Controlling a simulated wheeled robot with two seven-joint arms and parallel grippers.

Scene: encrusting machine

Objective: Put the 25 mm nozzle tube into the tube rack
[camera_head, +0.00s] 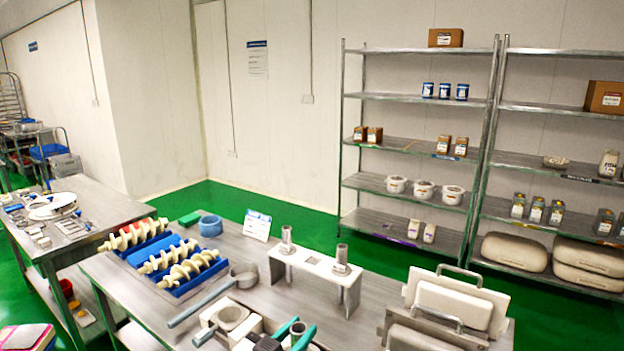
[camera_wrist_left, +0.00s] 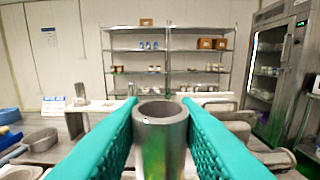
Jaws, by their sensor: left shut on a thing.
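My left gripper (camera_head: 296,329) is at the bottom edge of the head view, in front of the tube rack. In the left wrist view its teal fingers (camera_wrist_left: 160,112) are shut on a metal nozzle tube (camera_wrist_left: 160,140), which stands upright with its open top facing up. No size mark is readable on it. The tube rack (camera_head: 313,264) is a white bench-like stand on the table. Two metal tubes stand on it, one at its left end (camera_head: 287,241) and one at its right end (camera_head: 342,260). The held tube is apart from the rack. My right gripper is not in view.
White augers in blue trays (camera_head: 180,264) and a blue ring (camera_head: 210,226) lie left of the rack. A metal ring with a handle (camera_head: 243,276) and a white block (camera_head: 232,318) lie nearer. White plates with handles (camera_head: 455,302) stand to the right. Shelves (camera_head: 415,147) are behind.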

